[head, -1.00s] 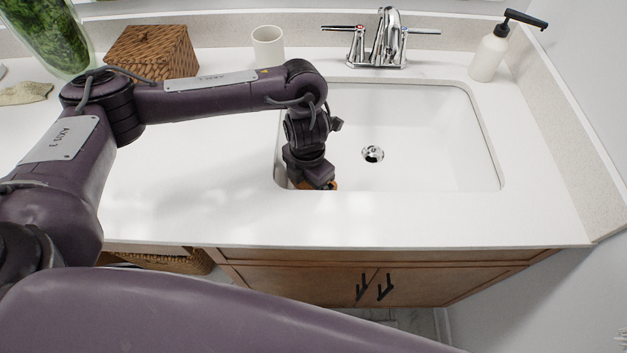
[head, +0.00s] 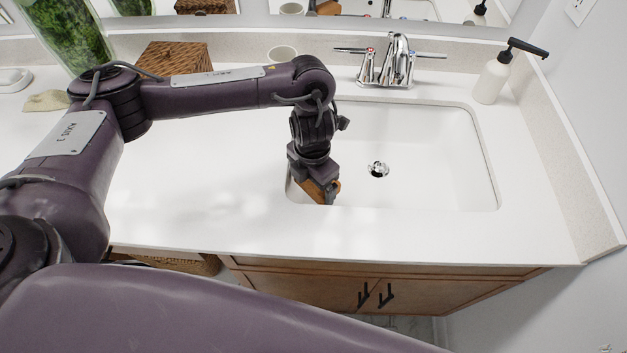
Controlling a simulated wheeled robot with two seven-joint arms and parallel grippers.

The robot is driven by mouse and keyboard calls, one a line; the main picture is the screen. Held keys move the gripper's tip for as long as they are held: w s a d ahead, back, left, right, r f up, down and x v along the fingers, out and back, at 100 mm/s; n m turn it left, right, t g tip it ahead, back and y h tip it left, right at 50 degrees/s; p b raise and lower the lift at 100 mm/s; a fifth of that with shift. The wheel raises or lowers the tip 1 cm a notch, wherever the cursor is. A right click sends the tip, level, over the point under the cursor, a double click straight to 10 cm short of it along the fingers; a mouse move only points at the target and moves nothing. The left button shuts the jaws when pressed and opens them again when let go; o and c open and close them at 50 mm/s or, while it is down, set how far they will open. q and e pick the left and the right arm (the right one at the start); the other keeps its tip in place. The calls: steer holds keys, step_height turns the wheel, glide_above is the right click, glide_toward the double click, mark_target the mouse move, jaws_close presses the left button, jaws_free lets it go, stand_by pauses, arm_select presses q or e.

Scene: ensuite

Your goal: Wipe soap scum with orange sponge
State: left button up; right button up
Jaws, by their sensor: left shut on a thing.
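My left gripper (head: 322,189) points down inside the near left corner of the white sink basin (head: 430,150). It is shut on the orange sponge (head: 318,192), of which only a part shows beside and below the fingers. Whether the sponge touches the basin floor or wall is hard to tell. I see no clear soap scum on the visible basin surface; the near left corner is hidden behind the gripper. My right gripper is not in view.
A chrome faucet (head: 397,62) stands behind the basin. A white soap dispenser (head: 492,80) is at the back right, a cup (head: 282,54) and a wicker box (head: 174,60) at the back left. The white counter (head: 190,190) left of the sink is clear.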

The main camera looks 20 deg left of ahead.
arm_select(q)
step_height(320, 180, up, 3)
steer(key=p, duration=0.3)
steer(key=shift+d, duration=0.15)
stand_by(0.6)
